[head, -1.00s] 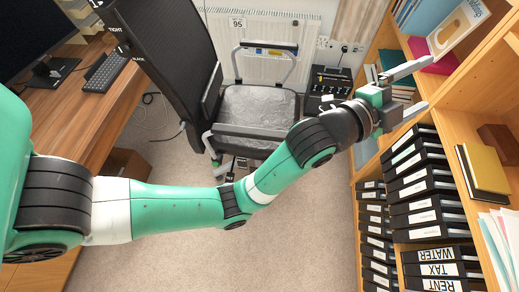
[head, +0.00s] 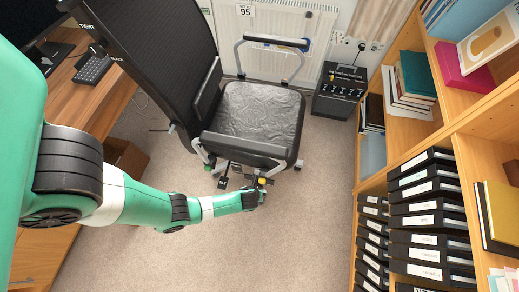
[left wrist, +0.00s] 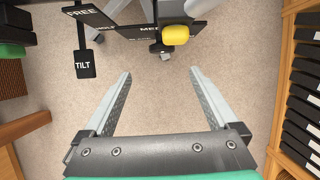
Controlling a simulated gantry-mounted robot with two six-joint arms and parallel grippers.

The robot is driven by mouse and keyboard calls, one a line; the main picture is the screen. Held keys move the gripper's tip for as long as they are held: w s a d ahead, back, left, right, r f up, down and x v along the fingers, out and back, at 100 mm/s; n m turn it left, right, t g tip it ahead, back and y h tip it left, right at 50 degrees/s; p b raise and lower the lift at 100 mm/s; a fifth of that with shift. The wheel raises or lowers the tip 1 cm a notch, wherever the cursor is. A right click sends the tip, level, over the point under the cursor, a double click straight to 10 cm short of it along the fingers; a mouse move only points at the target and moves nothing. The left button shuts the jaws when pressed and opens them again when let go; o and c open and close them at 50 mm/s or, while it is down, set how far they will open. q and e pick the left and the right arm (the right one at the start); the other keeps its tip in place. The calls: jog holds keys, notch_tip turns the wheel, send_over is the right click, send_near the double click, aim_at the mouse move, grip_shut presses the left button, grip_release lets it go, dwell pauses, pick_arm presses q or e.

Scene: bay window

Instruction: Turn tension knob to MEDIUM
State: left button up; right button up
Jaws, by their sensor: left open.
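The office chair (head: 262,110) stands by the radiator with its seat tilted in view. A yellow knob (left wrist: 175,35) sits under the chair at the top of the left wrist view, on a dark plate with a partly hidden label starting "ME". The knob also shows small in the head view (head: 262,181). A lever tag marked TILT (left wrist: 84,65) and a FREE label (left wrist: 82,13) lie left of it. My left gripper (left wrist: 159,72) is open and empty. Its fingertips point toward the knob and stay apart from it. My right gripper is out of view.
A wooden shelf (head: 447,136) with several black binders (head: 424,220) stands at the right. A desk (head: 75,120) is at the left. A black box (head: 338,92) stands by the radiator (head: 275,45). Carpet (head: 290,245) is free in front of the chair.

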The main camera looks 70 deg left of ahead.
aim_at(257, 186)
pick_arm(q)
jog(key=b+x, duration=0.6)
jog(key=x, duration=0.1)
jog(key=b+x, duration=0.3)
jog(key=x, duration=0.1)
jog(key=shift+w+a, duration=0.3)
jog(key=shift+w, duration=0.05)
jog(key=c, duration=1.3)
jog(key=shift+s+r+p, duration=0.1)
jog(key=shift+s+p, duration=0.05)
jog(key=shift+p, duration=0.25)
jog(key=shift+c, duration=0.3)
jog(key=shift+t, duration=0.4)
jog(key=shift+h, duration=0.3)
